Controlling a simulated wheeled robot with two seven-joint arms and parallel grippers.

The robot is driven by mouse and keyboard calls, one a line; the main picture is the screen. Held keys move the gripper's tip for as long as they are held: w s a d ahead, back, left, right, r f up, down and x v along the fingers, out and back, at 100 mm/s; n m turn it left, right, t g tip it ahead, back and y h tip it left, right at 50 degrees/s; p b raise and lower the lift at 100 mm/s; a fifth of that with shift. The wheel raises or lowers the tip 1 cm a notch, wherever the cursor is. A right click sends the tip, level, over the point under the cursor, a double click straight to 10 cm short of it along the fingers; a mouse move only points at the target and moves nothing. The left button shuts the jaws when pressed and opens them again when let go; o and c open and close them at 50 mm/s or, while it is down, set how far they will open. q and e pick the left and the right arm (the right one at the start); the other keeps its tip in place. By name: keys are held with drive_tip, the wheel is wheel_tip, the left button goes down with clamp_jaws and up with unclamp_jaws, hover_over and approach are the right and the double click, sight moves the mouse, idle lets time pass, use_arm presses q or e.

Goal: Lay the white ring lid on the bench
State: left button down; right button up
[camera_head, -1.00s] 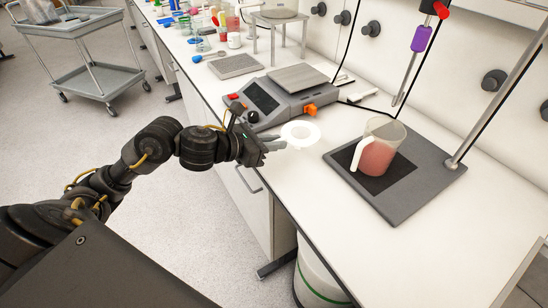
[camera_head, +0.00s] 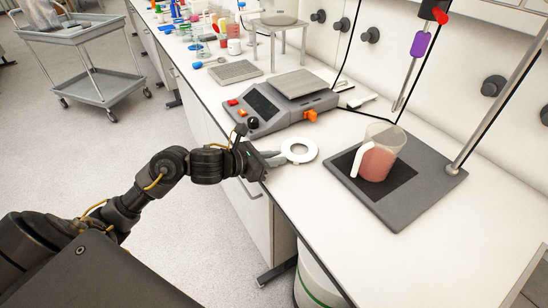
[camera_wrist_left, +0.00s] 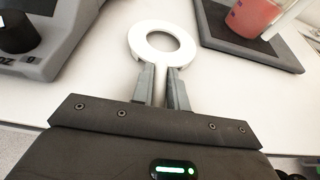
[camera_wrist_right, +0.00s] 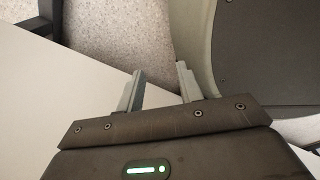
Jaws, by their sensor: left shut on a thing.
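The white ring lid (camera_head: 312,156) is a flat ring with a short tab, over the bench (camera_head: 335,220) between the balance and the beaker. My left gripper (camera_head: 276,160) is shut on its tab. In the left wrist view the ring lid (camera_wrist_left: 187,56) sticks out ahead of the fingers (camera_wrist_left: 160,84), its open hole showing the bench. The lid looks nearly level and close to the bench top; I cannot tell whether it touches. My right gripper (camera_wrist_right: 161,88) shows only in its wrist view, with its fingers apart and nothing between them.
A grey balance (camera_head: 262,101) stands behind the lid. A beaker of pink liquid (camera_head: 378,160) stands on a dark stand base (camera_head: 420,195) to the right. A metal rod stand rises there. Bottles and dishes crowd the far bench. The near bench is bare.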

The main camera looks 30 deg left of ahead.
use_arm(q)
drive_tip(key=shift+f+b, duration=0.3)
drive_tip(key=shift+b, duration=0.05)
use_arm(e)
drive_tip(key=shift+f, duration=0.4)
